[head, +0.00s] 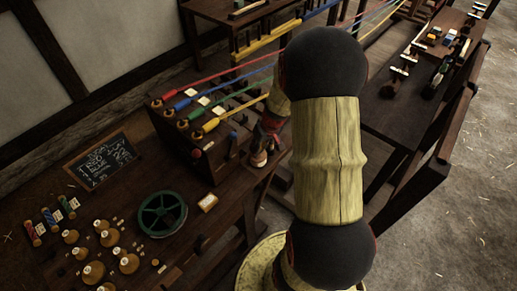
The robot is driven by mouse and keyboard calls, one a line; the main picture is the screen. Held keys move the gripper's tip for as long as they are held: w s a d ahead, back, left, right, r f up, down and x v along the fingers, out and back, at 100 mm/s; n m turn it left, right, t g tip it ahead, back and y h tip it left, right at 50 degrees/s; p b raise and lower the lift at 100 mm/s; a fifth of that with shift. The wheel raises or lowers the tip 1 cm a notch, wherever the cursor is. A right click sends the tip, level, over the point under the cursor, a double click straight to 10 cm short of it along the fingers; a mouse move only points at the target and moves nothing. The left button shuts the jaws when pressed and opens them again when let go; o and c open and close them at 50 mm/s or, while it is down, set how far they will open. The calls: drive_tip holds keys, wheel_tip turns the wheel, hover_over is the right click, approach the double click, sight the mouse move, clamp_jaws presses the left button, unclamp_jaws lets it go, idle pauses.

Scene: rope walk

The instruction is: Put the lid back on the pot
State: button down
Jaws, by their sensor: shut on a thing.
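My gripper (264,146) is small and dark in the picture, partly behind my own arm. It is low over the right end of the dark workbench (221,196), just right of the box with coloured ropes. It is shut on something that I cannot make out. I cannot pick out a pot or a lid with certainty; my arm covers much of the middle of the view.
A wooden rope box (202,137) with coloured ropes stands left of my gripper. A green reel (162,214), a chalkboard (101,160) and several small bottle-like pieces (94,272) occupy the bench. Another long table (397,112) stands at right. Straw-strewn floor (470,215) is open.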

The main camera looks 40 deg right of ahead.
idle(0.9)
drive_tip(key=c, duration=1.6)
unclamp_jaws()
drive_tip(key=shift+c, duration=0.2)
drive_tip(key=shift+o, duration=0.7)
drive_tip(key=o, duration=0.3)
drive_tip(key=shift+o, duration=0.2)
drive_tip(key=shift+r+p, duration=1.85)
drive_tip(key=shift+r, duration=1.65)
drive_tip(key=shift+c, duration=0.7)
clamp_jaws()
